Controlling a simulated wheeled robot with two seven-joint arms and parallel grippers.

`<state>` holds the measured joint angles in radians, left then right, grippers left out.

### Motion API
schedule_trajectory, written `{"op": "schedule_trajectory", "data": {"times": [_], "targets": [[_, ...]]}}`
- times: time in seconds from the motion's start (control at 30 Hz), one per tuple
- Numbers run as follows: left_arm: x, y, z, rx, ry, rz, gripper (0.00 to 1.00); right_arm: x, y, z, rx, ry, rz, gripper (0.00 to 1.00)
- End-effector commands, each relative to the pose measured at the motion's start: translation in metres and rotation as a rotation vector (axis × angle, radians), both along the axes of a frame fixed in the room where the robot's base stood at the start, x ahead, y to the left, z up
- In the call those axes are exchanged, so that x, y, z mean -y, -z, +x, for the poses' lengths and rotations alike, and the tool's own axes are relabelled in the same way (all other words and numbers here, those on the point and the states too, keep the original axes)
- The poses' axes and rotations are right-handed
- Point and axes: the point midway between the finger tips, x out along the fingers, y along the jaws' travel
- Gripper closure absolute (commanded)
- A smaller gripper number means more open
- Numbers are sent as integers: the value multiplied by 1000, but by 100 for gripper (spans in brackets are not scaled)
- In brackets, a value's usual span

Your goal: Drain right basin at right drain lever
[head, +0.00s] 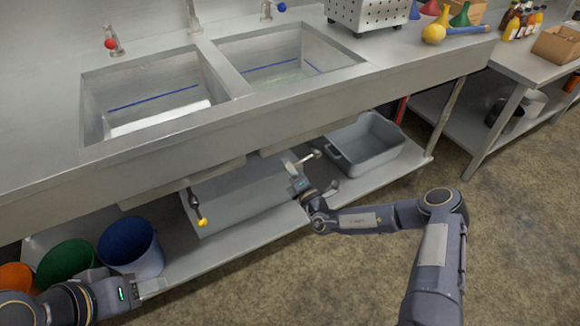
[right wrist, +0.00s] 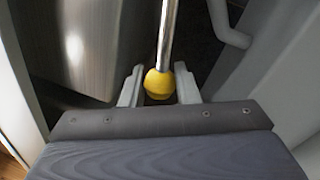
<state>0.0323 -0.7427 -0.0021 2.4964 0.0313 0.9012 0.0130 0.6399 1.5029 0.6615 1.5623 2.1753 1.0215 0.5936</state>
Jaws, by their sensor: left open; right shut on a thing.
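The right basin (head: 335,47) is a steel sink basin with a blue line on its walls and what looks like shallow liquid at its bottom. In the right wrist view, the right drain lever is a metal rod (right wrist: 168,35) ending in a yellow knob (right wrist: 159,84). My right gripper (right wrist: 159,90) is shut on this knob, one finger on each side. In the head view my right gripper (head: 297,182) is under the counter below the right basin, and the knob is hidden there. My left gripper (head: 150,287) is open and empty at the lower left, near the blue bucket.
Another yellow-knobbed lever (head: 201,221) hangs under the left basin (head: 97,100). A blue bucket (head: 131,246) and a green bucket (head: 67,266) are at lower left. A grey tub (head: 370,152) stands on the lower shelf (head: 245,238), right of my right gripper. The floor in front is clear.

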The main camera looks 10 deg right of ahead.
Motion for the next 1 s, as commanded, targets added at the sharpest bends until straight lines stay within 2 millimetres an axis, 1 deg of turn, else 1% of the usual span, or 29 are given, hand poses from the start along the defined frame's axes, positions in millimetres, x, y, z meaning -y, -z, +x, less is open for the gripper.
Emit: {"op": "schedule_trajectory", "data": {"times": [0.43, 0.47, 0.57, 0.6, 0.87, 0.97, 1.0], "targets": [[0, -1, 0, 0, 0, 0, 50, 0, 0, 0, -4, 0, 9, 100], [0, -1, 0, 0, 0, 0, 50, 0, 0, 0, -4, 0, 9, 68], [0, -1, 0, 0, 0, 0, 50, 0, 0, 0, -4, 0, 9, 55], [0, -1, 0, 0, 0, 0, 50, 0, -1, 0, -3, 1, 8, 52], [0, -1, 0, 0, 0, 0, 50, 0, -1, -1, -3, 1, 8, 52], [0, -3, 0, 0, 0, 0, 50, 3, 1, -7, -4, 0, 7, 52], [0, -4, 0, 0, 0, 0, 50, 6, 2, -12, -5, 1, 7, 52]]}}
